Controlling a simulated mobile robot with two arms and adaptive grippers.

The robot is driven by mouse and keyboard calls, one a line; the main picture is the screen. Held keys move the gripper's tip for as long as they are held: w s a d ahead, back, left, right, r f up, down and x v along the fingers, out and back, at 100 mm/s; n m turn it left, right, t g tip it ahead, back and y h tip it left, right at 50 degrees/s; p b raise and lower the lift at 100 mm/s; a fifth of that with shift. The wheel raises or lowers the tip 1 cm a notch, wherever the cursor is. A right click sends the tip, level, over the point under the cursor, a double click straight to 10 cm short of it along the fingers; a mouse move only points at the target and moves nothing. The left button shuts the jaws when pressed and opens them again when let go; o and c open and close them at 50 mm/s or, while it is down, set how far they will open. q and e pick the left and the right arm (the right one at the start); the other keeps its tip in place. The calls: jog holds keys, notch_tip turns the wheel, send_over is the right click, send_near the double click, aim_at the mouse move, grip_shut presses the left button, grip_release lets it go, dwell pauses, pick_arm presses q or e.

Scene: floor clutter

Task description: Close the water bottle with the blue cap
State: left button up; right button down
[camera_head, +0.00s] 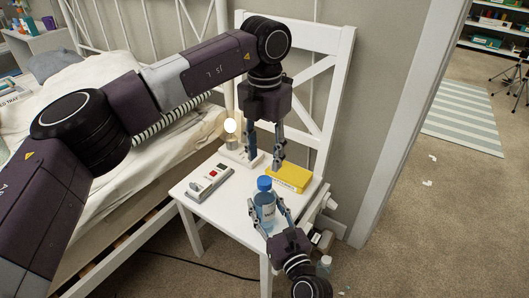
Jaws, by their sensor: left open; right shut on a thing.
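A clear bluish water bottle (265,206) stands upright near the front right of a white chair's seat (222,210). A blue cap (264,184) shows at the top of the bottle; I cannot tell how tightly it sits. My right gripper (266,218) comes from the front and is shut on the bottle's body. My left gripper (264,162) points down from above, with its fingers apart and empty. Its fingertips are above and behind the cap in the picture, apart from it.
A yellow box (288,178) lies behind the bottle. A grey device with a red button (210,183) lies to the left. A small lamp (231,128) stands at the back. The chair's backrest (318,90) rises behind; a bed (130,165) is on the left. Several small things lie on the floor at right.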

aim_at(264, 180)
pick_arm(q)
notch_tip(264, 180, down, 8)
jog(key=shift+r, duration=0.1)
dwell(0.4)
grip_shut()
dwell(0.4)
jog(key=shift+m, duration=0.9)
jog(key=shift+o, duration=0.4)
grip_release()
